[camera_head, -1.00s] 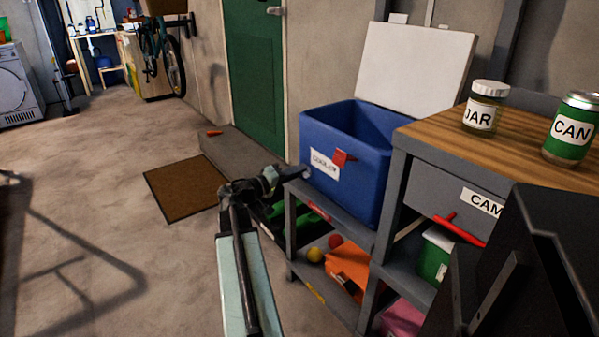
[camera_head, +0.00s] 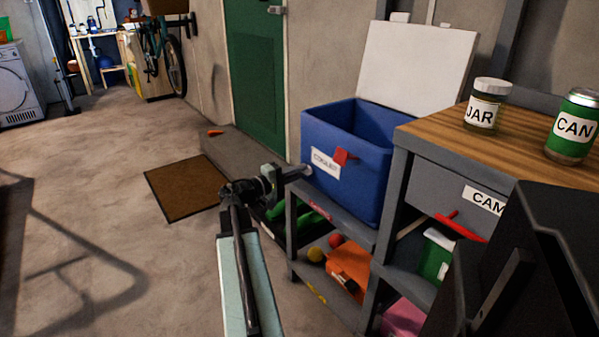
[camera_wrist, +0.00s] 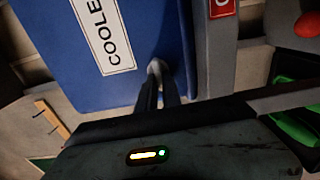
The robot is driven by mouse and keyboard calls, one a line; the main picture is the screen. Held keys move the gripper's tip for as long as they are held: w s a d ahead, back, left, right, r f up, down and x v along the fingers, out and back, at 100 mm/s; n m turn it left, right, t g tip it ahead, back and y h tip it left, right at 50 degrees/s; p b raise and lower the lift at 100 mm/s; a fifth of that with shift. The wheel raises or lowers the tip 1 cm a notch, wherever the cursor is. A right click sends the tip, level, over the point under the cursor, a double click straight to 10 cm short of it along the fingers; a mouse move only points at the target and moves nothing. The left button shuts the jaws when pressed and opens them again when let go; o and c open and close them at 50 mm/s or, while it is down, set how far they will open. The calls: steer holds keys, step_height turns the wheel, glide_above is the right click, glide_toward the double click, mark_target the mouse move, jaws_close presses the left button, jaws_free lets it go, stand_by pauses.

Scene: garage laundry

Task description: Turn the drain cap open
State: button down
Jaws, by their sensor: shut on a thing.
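The blue cooler (camera_head: 345,180) stands on the grey shelf unit with its white lid raised and a white label on its front. Its drain cap is a small pale knob low on the front by the label; in the wrist view the cap (camera_wrist: 155,67) shows between my fingertips. My gripper (camera_head: 303,171) reaches the cooler's front from the left and is shut on the cap. In the wrist view my gripper (camera_wrist: 158,80) has its two dark fingers close together around the cap. The fingers hide part of the cap, and I cannot tell how far it is turned.
A wooden-topped cabinet with a jar (camera_head: 486,106) and a green can (camera_head: 573,126) stands right of the cooler. Shelves below hold balls and an orange box (camera_head: 349,267). A brown mat (camera_head: 186,188) lies on the floor. Open floor is at left.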

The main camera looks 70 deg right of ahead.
steer(key=shift+s+a+f, duration=0.1)
steer(key=c, duration=1.5)
jaws_free()
steer(key=v, duration=0.7)
steer(key=shift+w+a, duration=0.3)
